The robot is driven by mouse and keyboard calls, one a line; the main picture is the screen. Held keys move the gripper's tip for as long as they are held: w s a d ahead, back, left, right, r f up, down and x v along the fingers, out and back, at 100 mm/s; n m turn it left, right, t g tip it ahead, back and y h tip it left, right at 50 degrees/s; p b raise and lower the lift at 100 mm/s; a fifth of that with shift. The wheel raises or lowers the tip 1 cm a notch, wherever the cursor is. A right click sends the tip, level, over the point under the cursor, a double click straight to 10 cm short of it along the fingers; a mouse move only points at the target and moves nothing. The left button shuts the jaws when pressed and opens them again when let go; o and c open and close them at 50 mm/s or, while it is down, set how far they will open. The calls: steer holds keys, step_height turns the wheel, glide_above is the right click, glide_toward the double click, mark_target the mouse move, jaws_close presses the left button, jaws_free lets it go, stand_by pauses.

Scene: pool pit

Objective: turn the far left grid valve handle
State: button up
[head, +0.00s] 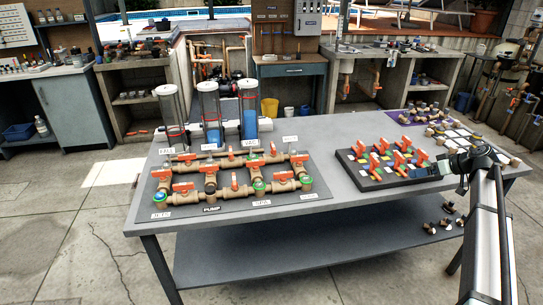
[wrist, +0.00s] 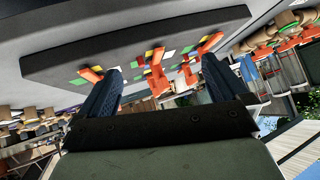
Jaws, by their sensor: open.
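The valve grid is a black board (head: 385,180) on the right half of the table, with several orange handles among coloured tags. The handle at its far left corner seems to be this orange one (head: 361,153), standing on the board. My gripper (head: 441,170) is at the board's right edge, apart from that handle. In the wrist view my gripper (wrist: 160,88) is open, with two dark blue fingers spread and nothing held. Orange handles (wrist: 157,78) show beyond and between the fingers in that tilted view. I cannot tell which of them is the far left one.
A pipe board (head: 225,205) with orange valves fills the table's left half, with clear cylinders (head: 209,112) behind it. Brass fittings and tiles (head: 462,140) lie at the back right. Bare grey tabletop (head: 320,145) separates the two boards. Loose fittings (head: 440,225) are on the lower shelf.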

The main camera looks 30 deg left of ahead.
steer(key=w+a+r+n, duration=0.1)
steer(key=w+a+r, duration=0.1)
steer(key=a+r, duration=0.45)
steer(key=s+a+r+g+h, duration=0.1)
steer(key=s+a+g, duration=0.15)
steer(key=a, duration=0.95)
steer(key=s+a+g+h, duration=0.1)
steer(key=s+a, duration=0.3)
steer(key=a, duration=0.8)
step_height(320, 180, up, 5)
steer(key=m+h, duration=0.3)
steer(key=h, duration=0.4)
glide_above(161, 171)
steer(key=shift+t, duration=0.35)
step_height(161, 171, down, 12)
steer(key=shift+f, duration=0.2)
steer(key=c, duration=1.1)
steer(key=shift+o, duration=0.2)
